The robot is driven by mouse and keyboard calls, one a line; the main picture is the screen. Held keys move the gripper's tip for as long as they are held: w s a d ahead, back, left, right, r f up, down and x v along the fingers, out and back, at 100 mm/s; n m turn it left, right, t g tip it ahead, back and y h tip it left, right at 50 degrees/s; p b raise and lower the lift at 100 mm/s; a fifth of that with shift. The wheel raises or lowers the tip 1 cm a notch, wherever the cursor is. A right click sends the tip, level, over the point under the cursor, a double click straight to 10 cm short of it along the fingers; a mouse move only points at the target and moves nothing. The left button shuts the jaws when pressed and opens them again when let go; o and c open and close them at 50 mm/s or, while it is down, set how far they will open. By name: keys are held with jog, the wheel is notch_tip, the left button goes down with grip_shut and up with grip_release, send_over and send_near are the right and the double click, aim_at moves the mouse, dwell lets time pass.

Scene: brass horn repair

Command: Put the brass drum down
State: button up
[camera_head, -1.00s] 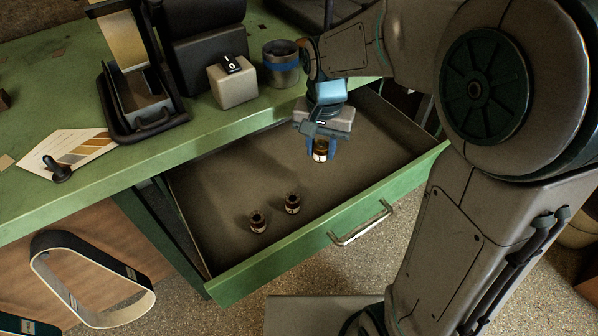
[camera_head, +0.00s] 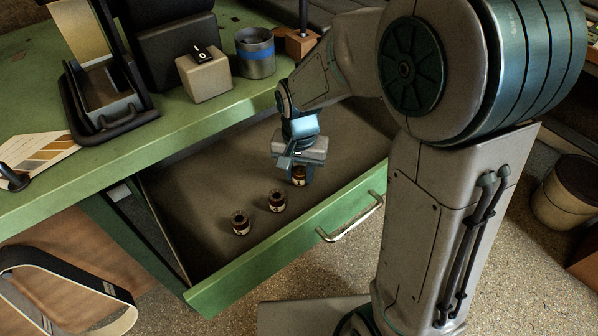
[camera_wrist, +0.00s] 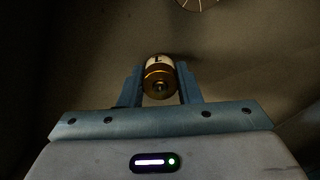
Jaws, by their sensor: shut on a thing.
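The brass drum (camera_head: 299,176) is a small brass cylinder with a pale lettered band. It also shows in the wrist view (camera_wrist: 159,80), between the two blue fingers. My gripper (camera_head: 297,172) is shut on it, over the inside of the open green drawer (camera_head: 268,242). In the wrist view my gripper (camera_wrist: 160,90) has a finger on each side of the drum. Two similar small drums stand upright on the drawer floor to its left, one nearer (camera_head: 277,201) and one farther left (camera_head: 240,223). I cannot tell whether the held drum touches the drawer floor.
On the green bench stand a beige block with a black switch (camera_head: 204,74), a grey cup with a blue band (camera_head: 255,53) and a black belt machine (camera_head: 108,100). The drawer's left and back floor is clear. A metal handle (camera_head: 351,219) sticks out in front.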

aim_at(300, 170)
jog(key=shift+f, duration=0.1)
jog(key=o, duration=1)
notch_tip(300, 170, up, 12)
jog(key=p, duration=0.3)
jog(key=shift+r, duration=0.2)
